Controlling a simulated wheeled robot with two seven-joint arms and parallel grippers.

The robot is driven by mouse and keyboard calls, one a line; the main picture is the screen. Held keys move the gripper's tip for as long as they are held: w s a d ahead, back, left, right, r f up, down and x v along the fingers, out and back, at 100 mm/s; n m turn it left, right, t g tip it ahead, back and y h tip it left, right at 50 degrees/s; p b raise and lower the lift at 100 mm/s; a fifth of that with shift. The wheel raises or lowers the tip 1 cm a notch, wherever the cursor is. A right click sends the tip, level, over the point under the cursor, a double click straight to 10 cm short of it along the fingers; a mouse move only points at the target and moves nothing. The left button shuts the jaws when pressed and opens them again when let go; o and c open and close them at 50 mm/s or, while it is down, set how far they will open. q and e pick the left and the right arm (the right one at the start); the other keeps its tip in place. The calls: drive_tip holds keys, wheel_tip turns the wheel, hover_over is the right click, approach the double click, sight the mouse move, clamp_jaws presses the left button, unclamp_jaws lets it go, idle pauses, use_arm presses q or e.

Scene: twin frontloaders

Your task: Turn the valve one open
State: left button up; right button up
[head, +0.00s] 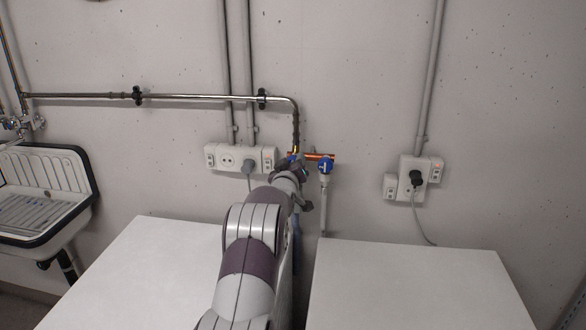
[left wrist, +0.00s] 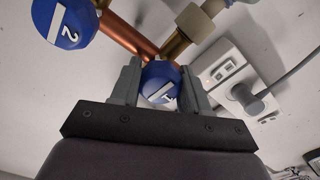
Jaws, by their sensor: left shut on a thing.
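Valve one is a round blue knob (left wrist: 160,80) with a white bar and the number 1, on the copper pipe. In the left wrist view it sits between the two fingers of my left gripper (left wrist: 160,88), which is shut on it. Its white bar looks slanted in this view. In the head view my left gripper (head: 290,164) is at the pipe and hides most of valve one. Valve two, a blue knob marked 2 (left wrist: 65,22), is beside it; in the head view it is to the right of my gripper (head: 325,167). My right gripper is not in view.
A copper pipe (left wrist: 130,38) joins the valves. A wall socket (head: 240,158) with a grey plug is close on the left, another socket (head: 411,178) on the right. Two white machine tops, left (head: 150,265) and right (head: 410,285), stand below. A sink (head: 45,190) is far left.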

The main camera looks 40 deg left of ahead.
use_arm(q)
drive_tip(key=shift+r+n, duration=0.3)
drive_tip(key=shift+n, duration=0.2)
drive_tip(key=o, duration=1)
drive_tip(key=shift+o, duration=0.2)
drive_tip(key=shift+f, duration=0.15)
drive_tip(key=shift+s+f, duration=0.1)
drive_tip(key=shift+s+d+b, duration=0.15)
drive_tip(key=shift+s+b, duration=0.2)
drive_tip(key=shift+b, duration=0.05)
drive_tip(key=b+v, duration=0.2)
drive_tip(key=v, duration=1)
drive_tip(key=shift+b, duration=0.4)
drive_tip(key=shift+w, duration=0.1)
